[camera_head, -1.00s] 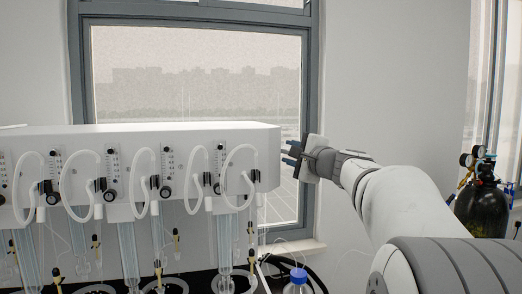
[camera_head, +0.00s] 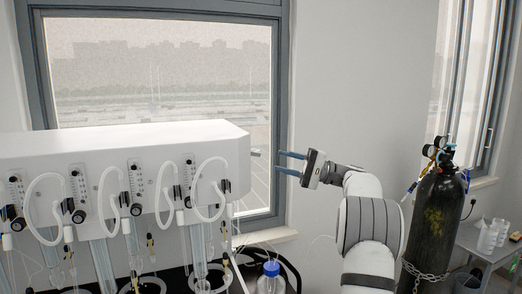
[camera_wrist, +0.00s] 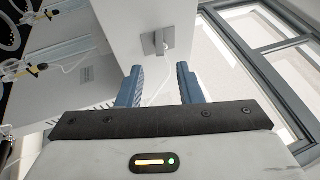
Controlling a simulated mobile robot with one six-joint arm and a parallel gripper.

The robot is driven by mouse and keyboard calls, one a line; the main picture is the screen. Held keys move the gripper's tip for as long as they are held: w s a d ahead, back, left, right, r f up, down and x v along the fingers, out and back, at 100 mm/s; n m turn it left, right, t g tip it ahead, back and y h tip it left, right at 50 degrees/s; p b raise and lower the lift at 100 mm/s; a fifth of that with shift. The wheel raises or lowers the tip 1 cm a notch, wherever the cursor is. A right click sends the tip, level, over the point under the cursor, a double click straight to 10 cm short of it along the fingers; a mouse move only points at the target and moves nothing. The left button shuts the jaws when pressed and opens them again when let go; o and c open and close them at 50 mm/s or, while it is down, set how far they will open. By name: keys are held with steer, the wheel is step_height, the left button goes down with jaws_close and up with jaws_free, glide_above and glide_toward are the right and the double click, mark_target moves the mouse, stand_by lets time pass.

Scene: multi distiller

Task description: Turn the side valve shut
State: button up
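The white multi distiller (camera_head: 110,150) stands at the left in the head view. On its right end face a small side valve (camera_head: 255,153) sticks out. In the wrist view the side valve (camera_wrist: 160,42) is a small grey metal fitting on the white end face, with a thin tube or cord near it. My gripper (camera_head: 278,161) is to the right of that end face, apart from it, with its two blue fingers pointing left. In the wrist view my gripper (camera_wrist: 159,70) is open and empty, and the valve shows ahead between and beyond the fingertips.
A black gas cylinder (camera_head: 437,215) with gauges stands at the right, with a table (camera_head: 485,245) holding beakers behind it. A blue-capped bottle (camera_head: 271,280) stands below the distiller's end. A window (camera_head: 165,70) is behind. The space between my gripper and the end face looks clear.

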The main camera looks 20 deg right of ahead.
mark_target(257, 155)
steer(key=p+x, duration=0.2)
steer(key=x, duration=0.5)
steer(key=shift+w+a, duration=0.1)
steer(key=shift+a, duration=0.25)
jaws_close()
